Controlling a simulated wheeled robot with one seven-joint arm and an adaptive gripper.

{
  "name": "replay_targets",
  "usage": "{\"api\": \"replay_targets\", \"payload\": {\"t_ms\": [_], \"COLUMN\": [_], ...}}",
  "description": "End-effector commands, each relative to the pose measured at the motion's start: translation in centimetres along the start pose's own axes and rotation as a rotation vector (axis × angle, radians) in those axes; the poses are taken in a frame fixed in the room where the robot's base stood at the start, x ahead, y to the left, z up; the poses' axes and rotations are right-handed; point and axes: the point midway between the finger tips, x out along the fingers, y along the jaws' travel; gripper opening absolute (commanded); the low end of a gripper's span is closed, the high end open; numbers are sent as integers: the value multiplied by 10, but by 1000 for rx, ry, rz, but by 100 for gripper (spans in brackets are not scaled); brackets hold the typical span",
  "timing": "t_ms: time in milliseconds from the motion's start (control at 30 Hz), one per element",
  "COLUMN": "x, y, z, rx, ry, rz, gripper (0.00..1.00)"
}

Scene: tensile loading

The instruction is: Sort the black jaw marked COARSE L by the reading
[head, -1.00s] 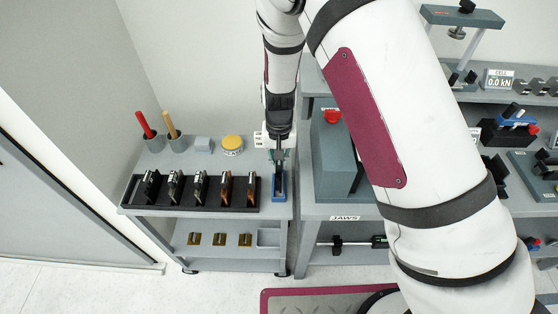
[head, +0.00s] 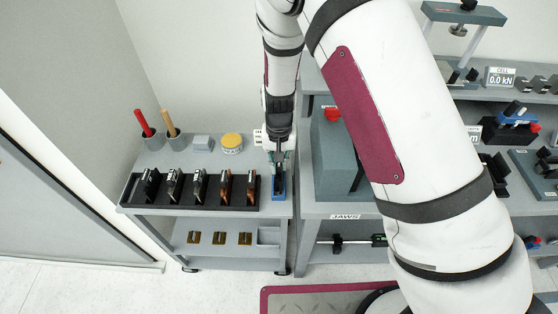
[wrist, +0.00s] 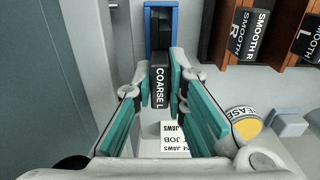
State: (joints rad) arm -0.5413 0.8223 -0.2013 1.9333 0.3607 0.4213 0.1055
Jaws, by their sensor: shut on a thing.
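The black jaw marked COARSE L (wrist: 160,86) is between the teal fingertips of my gripper (wrist: 161,70) in the wrist view, with its white lettering facing the camera. My gripper is shut on it. The jaw's far end meets the blue holder (wrist: 176,20); I cannot tell how deep it sits. In the head view my gripper (head: 279,157) is above the blue holder (head: 278,196) at the right end of the cart top, and the jaw shows only as a dark shape there. The cell display (head: 500,77) reads 0.0 kN.
A black rack (head: 130,192) with several jaws stands left of the holder. Behind it are a yellow tin (head: 232,141), a grey block (head: 202,143) and two cups with handles. A printed job card (wrist: 174,138) is near my fingers. A grey-green machine (head: 330,165) stands close right.

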Motion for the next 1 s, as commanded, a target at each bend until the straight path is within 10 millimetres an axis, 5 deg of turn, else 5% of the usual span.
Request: {"api": "replay_targets", "payload": {"t_ms": [1000], "x": [20], "y": [0], "z": [-1], "rx": [1], "ry": [2], "rz": [-1], "gripper": [0]}}
